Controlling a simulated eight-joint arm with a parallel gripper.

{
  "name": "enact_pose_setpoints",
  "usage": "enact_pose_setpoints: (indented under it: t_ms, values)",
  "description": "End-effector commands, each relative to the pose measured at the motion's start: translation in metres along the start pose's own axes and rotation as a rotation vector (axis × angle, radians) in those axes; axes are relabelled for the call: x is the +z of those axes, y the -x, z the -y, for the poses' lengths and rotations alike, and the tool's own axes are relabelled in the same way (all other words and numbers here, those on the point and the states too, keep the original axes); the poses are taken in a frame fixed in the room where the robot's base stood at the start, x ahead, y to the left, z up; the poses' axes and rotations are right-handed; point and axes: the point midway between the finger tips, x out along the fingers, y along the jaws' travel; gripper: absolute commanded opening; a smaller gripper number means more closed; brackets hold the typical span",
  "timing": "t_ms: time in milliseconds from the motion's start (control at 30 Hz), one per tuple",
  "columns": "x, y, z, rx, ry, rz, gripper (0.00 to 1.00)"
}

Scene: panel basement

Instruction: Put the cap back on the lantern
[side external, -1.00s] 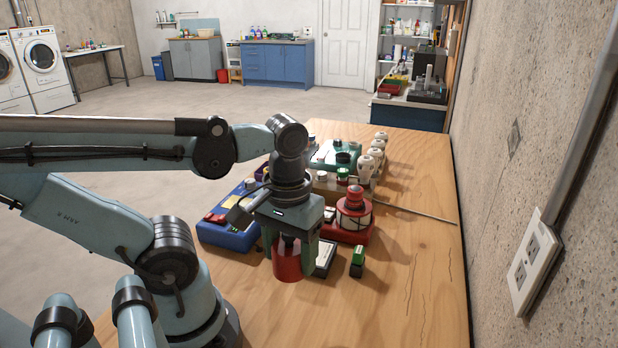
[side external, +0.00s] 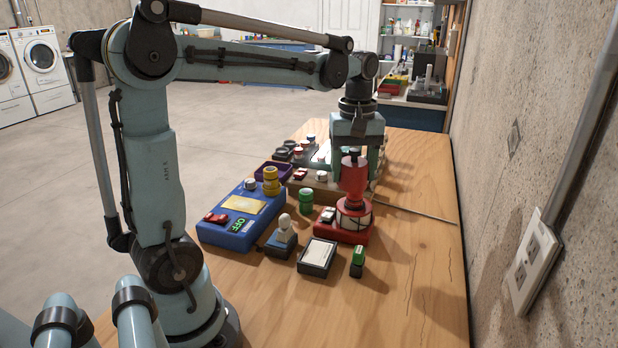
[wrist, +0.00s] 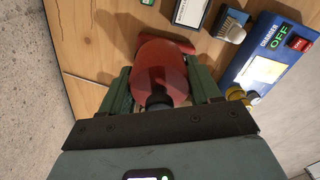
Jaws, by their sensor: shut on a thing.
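The red cap (side external: 352,178) is between the fingers of my gripper (side external: 354,168), upright, with its dark knob up between the jaws. My gripper is shut on it. The lantern (side external: 354,218), with a pale glass body, stands on a red base directly below the cap in the side view. Whether the cap touches the lantern's top or hangs just above it, I cannot tell. In the wrist view the cap (wrist: 160,72) fills the space between the green fingers and hides the lantern; part of the red base (wrist: 182,46) shows beyond it.
A small green-topped block (side external: 358,261) stands in front.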

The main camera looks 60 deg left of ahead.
Motion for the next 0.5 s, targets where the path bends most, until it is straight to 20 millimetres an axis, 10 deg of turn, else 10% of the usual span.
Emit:
enact_pose_setpoints:
  t_ms: [500]
  values:
    - [-0.062,-0.016,-0.023,0.0,0.173,0.0,0.33]
